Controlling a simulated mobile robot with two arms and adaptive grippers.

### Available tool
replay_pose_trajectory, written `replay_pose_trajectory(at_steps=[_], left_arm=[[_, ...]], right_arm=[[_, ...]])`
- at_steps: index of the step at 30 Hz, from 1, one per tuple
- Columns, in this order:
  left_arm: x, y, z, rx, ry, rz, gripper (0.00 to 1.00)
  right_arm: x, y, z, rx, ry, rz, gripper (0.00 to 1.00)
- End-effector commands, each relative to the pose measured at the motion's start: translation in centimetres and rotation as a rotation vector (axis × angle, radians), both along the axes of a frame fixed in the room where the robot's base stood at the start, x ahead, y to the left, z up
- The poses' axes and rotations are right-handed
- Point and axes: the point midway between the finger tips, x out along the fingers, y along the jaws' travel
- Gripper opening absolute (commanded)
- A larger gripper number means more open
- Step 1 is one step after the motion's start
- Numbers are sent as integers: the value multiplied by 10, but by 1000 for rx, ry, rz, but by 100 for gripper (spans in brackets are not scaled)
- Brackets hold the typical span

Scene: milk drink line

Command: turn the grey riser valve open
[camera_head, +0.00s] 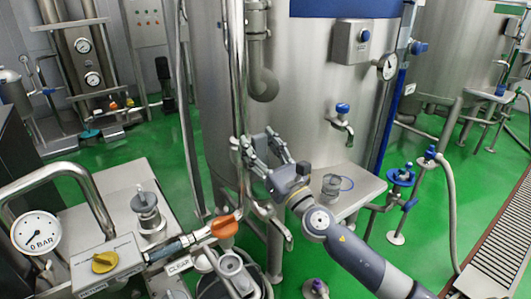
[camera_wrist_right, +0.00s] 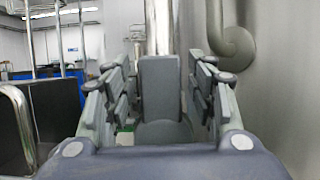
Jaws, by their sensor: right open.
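My right gripper (camera_head: 264,151) reaches in from the lower right in the head view, its open fingers beside the shiny vertical riser pipe (camera_head: 237,75). In the right wrist view, the open fingers of the right gripper (camera_wrist_right: 160,80) stand left and right of a flat grey block (camera_wrist_right: 160,90). This block looks like the grey riser valve's handle, upright in front of the pipe (camera_wrist_right: 159,25). I see no firm contact of the fingers on it. In the head view the fingers hide the valve, so its setting cannot be told. My left gripper is not in view.
A large steel tank (camera_head: 310,90) stands close behind the gripper. An orange valve handle (camera_head: 224,226), a yellow knob (camera_head: 104,262) and a pressure gauge (camera_head: 36,232) are at lower left. A small steel shelf (camera_head: 365,184) is to the right.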

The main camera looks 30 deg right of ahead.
Motion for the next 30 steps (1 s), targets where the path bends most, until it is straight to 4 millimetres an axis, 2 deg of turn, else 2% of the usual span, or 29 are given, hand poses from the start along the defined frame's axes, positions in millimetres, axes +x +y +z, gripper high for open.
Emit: replay_pose_trajectory(at_steps=[5,24,30], left_arm=[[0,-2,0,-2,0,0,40],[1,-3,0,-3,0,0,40],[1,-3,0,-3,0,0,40]], right_arm=[[-13,-1,-7,4,2,1,52],[-90,-7,-39,-5,5,0,52],[-105,-9,-44,-3,2,0,52]])
